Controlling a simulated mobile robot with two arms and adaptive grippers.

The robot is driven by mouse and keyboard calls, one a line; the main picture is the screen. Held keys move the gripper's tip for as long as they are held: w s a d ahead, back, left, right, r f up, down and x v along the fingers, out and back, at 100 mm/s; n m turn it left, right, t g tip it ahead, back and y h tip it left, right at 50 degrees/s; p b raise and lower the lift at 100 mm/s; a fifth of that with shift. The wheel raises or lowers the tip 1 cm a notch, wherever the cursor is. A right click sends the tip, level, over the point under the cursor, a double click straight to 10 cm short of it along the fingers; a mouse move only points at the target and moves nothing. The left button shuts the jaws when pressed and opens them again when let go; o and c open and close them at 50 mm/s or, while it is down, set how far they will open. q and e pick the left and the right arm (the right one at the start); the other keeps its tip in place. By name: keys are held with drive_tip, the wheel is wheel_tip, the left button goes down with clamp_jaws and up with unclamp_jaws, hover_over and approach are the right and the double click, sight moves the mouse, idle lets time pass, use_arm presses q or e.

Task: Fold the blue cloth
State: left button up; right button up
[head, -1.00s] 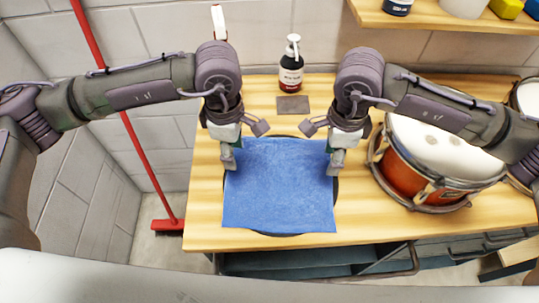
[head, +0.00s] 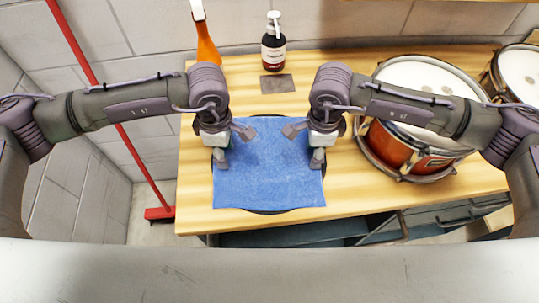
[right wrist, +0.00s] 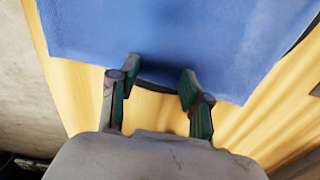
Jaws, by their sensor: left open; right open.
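The blue cloth (head: 268,182) lies flat and spread out over a dark round pad (head: 268,211) on the wooden bench. Only slivers of the pad's rim show past the cloth. My left gripper (head: 233,147) is open over the cloth's left side. My right gripper (head: 305,146) is open over its right side. Both are empty; the grippers and arms hide parts of the cloth's side and far edges. In the right wrist view, the open fingers (right wrist: 151,80) reach over an edge of the cloth (right wrist: 170,35). I cannot tell whether they touch it.
An orange spray bottle (head: 206,45), a dark pump bottle (head: 273,45) and a flat grey square (head: 277,84) are behind the cloth. A drum (head: 405,148) stands close to the right arm. A red broom (head: 120,135) leans at left. Bare bench (head: 345,190) lies right of the cloth.

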use_arm(q)
drive_tip(key=shift+f, duration=0.25)
use_arm(e)
drive_tip(key=shift+f, duration=0.25)
use_arm(q)
drive_tip(key=c, duration=0.4)
use_arm(e)
drive_tip(key=c, duration=0.4)
use_arm(q)
drive_tip(key=shift+s, duration=0.1)
clamp_jaws()
use_arm(e)
drive_tip(key=shift+s, duration=0.1)
clamp_jaws()
use_arm(q)
drive_tip(key=shift+r, duration=0.1)
use_arm(e)
drive_tip(key=shift+r, duration=0.1)
